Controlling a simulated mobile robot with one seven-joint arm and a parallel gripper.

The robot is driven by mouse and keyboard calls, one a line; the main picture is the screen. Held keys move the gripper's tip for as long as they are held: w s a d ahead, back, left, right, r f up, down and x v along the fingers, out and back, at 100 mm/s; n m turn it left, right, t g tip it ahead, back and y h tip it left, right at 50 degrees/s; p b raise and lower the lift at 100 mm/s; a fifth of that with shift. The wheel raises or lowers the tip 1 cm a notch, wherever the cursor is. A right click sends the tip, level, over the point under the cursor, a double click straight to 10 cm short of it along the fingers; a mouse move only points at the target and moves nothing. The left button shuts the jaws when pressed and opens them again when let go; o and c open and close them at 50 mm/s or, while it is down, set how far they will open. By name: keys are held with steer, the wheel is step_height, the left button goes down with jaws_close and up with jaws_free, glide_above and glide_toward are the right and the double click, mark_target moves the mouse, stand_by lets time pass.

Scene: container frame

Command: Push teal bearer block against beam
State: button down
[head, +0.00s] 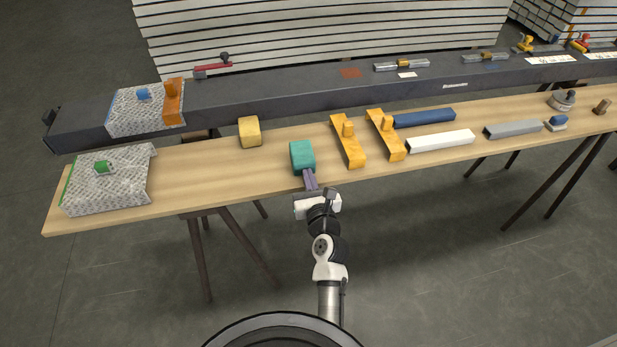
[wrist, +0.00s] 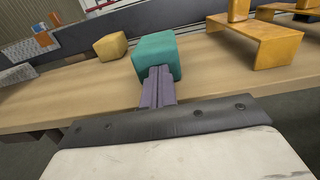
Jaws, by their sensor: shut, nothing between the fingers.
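The teal bearer block (head: 302,156) sits on the wooden bench, near its front half. It also shows in the wrist view (wrist: 156,54). My gripper (head: 310,180) is shut and empty, its purple fingers (wrist: 158,88) pointing at the block's near face. The fingertips reach the block's lower near side; they look to be touching it, but a small gap cannot be ruled out. The dark beam (head: 290,95) runs along the back of the bench, behind the block. Bare bench top shows between the block and the beam.
The wooden bench (head: 220,175) has a yellow block (head: 249,132) left of the teal one. Two yellow brackets (head: 347,141) (head: 385,135) stand close on its right. White (head: 441,141), blue (head: 424,117) and grey (head: 513,129) bars lie further right. A grey textured block (head: 108,180) is at the left end.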

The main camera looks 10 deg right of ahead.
mark_target(302, 157)
steer(key=shift+w+p, duration=0.45)
steer(key=shift+w, duration=1.4)
steer(key=shift+s, duration=0.1)
